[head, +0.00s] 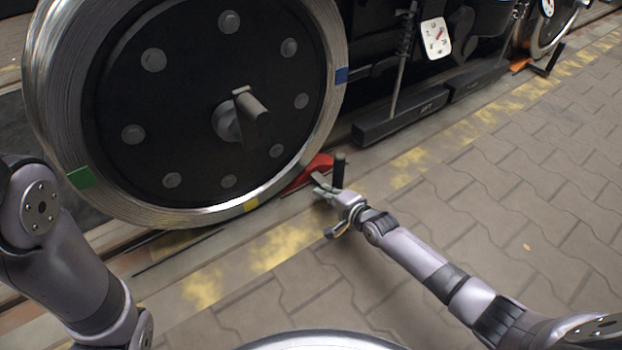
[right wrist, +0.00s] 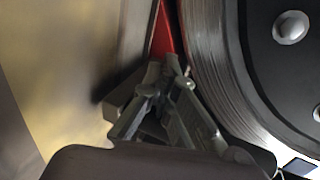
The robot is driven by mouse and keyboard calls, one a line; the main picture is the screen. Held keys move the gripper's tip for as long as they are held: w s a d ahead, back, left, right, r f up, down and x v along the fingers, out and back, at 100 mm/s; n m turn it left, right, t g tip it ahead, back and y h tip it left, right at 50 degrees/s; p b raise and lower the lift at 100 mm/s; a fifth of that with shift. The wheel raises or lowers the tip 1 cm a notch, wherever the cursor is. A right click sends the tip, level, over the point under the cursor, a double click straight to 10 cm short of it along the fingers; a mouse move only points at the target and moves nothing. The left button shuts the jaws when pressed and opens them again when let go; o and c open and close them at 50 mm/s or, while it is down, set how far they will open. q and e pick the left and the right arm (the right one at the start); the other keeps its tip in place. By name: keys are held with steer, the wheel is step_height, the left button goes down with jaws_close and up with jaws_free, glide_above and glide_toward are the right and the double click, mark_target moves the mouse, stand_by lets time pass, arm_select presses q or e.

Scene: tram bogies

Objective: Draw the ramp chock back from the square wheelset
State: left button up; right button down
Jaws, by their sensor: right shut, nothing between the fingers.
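A large wheel (head: 215,105) with a black disc and bright steel rim stands on the rail at the left of the head view. A red ramp chock (head: 314,168) lies against the foot of its rim on the right side, with a black upright handle (head: 339,170). My right gripper (head: 321,187) is shut and empty, right beside the chock and handle. In the right wrist view the shut fingers (right wrist: 165,75) are close to the red chock (right wrist: 164,38); whether they touch it I cannot tell. My left gripper is out of view.
Farther right along the rail stands another wheel (head: 548,22) with an orange chock (head: 520,65) and black handle (head: 553,60). A black brake block beam (head: 400,120) hangs low between the wheels. Paving (head: 490,180) with a worn yellow line lies open in front.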

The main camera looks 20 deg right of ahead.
mark_target(336, 186)
steer(key=shift+w+d, duration=0.1)
steer(key=shift+d, duration=0.25)
steer(key=shift+w+d, duration=0.3)
steer(key=shift+d, duration=0.45)
steer(key=shift+w+d, duration=0.25)
steer(key=shift+d, duration=0.5)
steer(key=shift+s+a+r+p, duration=0.1)
steer(key=shift+s+a+p, duration=0.05)
steer(key=shift+a+p, duration=0.3)
steer(key=shift+s+a+r+p, duration=0.1)
steer(key=shift+s+a+p, duration=0.05)
steer(key=shift+a+p, duration=0.3)
steer(key=shift+s+a+p, duration=0.3)
steer(key=shift+a+p, duration=0.35)
steer(key=shift+a, duration=0.1)
steer(key=shift+a+f, duration=0.2)
steer(key=shift+s+r, duration=0.1)
